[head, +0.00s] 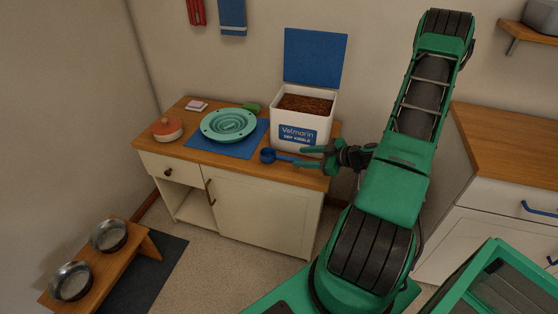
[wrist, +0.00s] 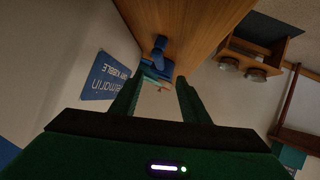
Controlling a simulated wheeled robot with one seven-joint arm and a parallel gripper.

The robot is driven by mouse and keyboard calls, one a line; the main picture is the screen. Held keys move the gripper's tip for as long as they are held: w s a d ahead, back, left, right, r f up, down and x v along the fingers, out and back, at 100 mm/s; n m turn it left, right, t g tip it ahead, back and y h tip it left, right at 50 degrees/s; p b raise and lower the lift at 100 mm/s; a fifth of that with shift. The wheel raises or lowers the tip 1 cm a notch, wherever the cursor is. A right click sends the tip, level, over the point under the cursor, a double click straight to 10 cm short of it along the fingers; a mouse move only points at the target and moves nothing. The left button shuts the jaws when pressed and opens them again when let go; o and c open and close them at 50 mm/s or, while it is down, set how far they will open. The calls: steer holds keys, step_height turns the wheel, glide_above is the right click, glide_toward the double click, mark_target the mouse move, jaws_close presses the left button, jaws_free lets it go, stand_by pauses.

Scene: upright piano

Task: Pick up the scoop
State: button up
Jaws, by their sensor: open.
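The blue scoop (head: 268,156) lies near the front edge of the wooden cabinet top (head: 215,158), in front of the white kibble bin (head: 312,128). Its round cup is at the left and its handle points right, toward my gripper (head: 303,158). My gripper is open, with its green fingers reaching left at the handle's end. I cannot tell whether the handle end is between the fingertips. In the wrist view the scoop (wrist: 159,47) shows just beyond the open fingers of my gripper (wrist: 156,80), and nothing is held.
The bin stands close behind my gripper, its blue lid (head: 315,57) raised and kibble inside. A teal slow-feeder bowl (head: 229,124) sits on a blue mat (head: 238,148) to the left. An orange-lidded pot (head: 167,128) is farther left. Steel bowls (head: 109,235) stand in a low wooden stand.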

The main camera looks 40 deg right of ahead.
mark_target(282, 156)
steer(key=x, duration=0.9)
steer(key=shift+w+a+r, duration=0.1)
steer(key=shift+w+r, duration=0.15)
jaws_close()
